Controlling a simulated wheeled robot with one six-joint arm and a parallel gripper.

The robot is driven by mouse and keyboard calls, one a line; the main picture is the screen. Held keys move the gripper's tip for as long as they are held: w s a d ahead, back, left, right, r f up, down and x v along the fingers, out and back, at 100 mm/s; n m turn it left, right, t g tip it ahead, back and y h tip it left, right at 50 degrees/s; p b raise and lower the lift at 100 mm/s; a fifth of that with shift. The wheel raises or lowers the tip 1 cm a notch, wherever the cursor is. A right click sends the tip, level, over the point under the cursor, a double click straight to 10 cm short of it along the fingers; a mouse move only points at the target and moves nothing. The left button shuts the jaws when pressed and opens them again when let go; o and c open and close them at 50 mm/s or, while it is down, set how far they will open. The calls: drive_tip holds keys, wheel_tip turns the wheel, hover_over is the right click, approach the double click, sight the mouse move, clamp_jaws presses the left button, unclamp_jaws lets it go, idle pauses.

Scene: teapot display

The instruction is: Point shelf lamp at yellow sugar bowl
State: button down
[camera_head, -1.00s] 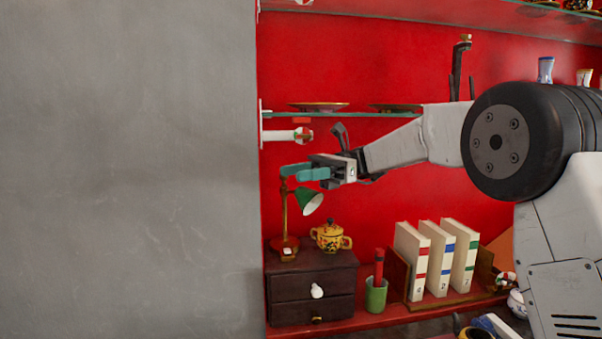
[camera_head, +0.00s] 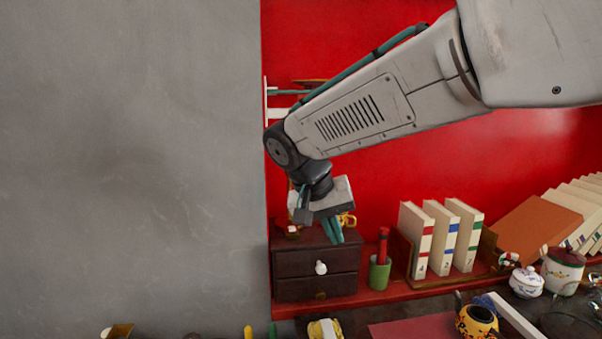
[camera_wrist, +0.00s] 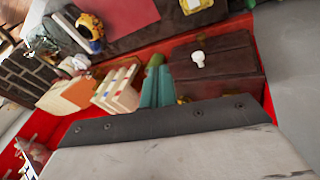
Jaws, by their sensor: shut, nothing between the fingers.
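My gripper (camera_head: 335,238) points down in front of the small dark drawer cabinet (camera_head: 300,264), with its teal fingers shut and empty. The yellow sugar bowl (camera_head: 348,220) on the cabinet top is mostly hidden behind my gripper; only part of its right side shows. The shelf lamp is almost wholly hidden behind my arm and gripper; a bit of its base (camera_head: 292,231) shows at the cabinet's left. Its green shade and its direction cannot be seen. In the wrist view the teal fingers (camera_wrist: 157,88) show beside the cabinet (camera_wrist: 222,68); the lamp is not visible there.
A green cup (camera_head: 380,272) with a red item stands right of the cabinet. White books (camera_head: 440,238) stand in a wooden holder beyond it. A yellow-and-black pot (camera_head: 477,321) is at the front right. A grey wall (camera_head: 130,170) borders the left.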

drive_tip(key=a+r+n+t+y, duration=0.4)
drive_tip(key=a+r+n+t, duration=0.6)
drive_tip(key=r+n+t, duration=0.4)
drive_tip(key=w+d+f+g, duration=0.1)
drive_tip(key=w+f, duration=0.2)
drive_tip(key=w, duration=0.3)
drive_tip(key=w+d+f+n, duration=0.1)
drive_tip(key=w+d+f, duration=0.1)
drive_tip(key=w, duration=0.4)
drive_tip(key=shift+w+d+f+g, duration=0.15)
drive_tip(key=shift+w+f+g, duration=0.2)
drive_tip(key=shift+f+g, duration=0.1)
